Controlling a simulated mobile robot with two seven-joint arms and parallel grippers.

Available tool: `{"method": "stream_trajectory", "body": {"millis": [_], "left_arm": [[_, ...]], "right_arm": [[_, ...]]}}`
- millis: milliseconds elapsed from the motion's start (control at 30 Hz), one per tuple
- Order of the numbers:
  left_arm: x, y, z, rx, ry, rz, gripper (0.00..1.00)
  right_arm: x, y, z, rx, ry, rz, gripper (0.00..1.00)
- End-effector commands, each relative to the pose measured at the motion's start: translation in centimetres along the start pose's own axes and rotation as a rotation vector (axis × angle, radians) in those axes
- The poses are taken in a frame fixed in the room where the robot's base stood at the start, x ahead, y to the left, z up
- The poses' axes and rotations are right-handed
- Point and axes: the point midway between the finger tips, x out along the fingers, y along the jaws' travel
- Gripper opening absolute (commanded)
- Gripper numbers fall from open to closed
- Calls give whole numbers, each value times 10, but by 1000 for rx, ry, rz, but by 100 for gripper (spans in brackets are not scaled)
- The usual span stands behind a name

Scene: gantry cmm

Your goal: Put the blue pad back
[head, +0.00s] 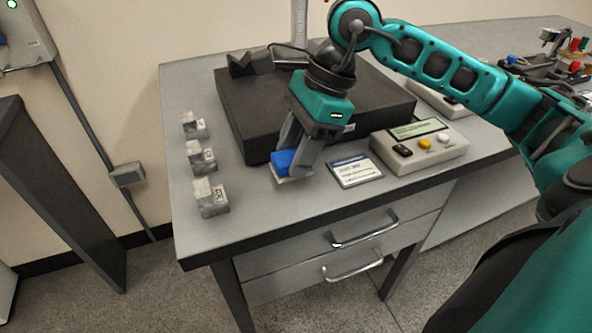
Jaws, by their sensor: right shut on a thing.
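The blue pad (283,161) is a small blue block between the fingers of my right gripper (293,167). The gripper points down in front of the black slab's front face and is shut on the pad. A thin pale edge shows under the pad; I cannot tell whether it touches the table. My left gripper is not in view.
A large black slab (362,104) sits on the grey table (240,222), with dark V-shaped blocks (250,63) on it. Several labelled metal blocks (211,198) line the left side. A card (355,171) and a control box (419,146) stand right of the gripper.

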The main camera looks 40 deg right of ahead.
Motion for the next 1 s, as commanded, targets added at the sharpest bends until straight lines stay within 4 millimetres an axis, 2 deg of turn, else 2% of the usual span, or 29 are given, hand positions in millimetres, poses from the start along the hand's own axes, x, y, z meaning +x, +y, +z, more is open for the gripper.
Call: {"method": "stream_trajectory", "body": {"millis": [300, 667, 700, 933, 1000], "left_arm": [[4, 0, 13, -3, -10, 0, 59], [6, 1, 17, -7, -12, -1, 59], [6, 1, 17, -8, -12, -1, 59], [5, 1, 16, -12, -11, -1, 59], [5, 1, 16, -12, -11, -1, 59]], "right_arm": [[38, 1, -16, 1, 2, 3, 18], [42, 0, -18, 0, 1, 0, 18], [42, 0, -18, 0, 1, 0, 48], [40, 0, -17, 0, 1, 0, 70], [40, 0, -17, 0, 1, 0, 72]]}}
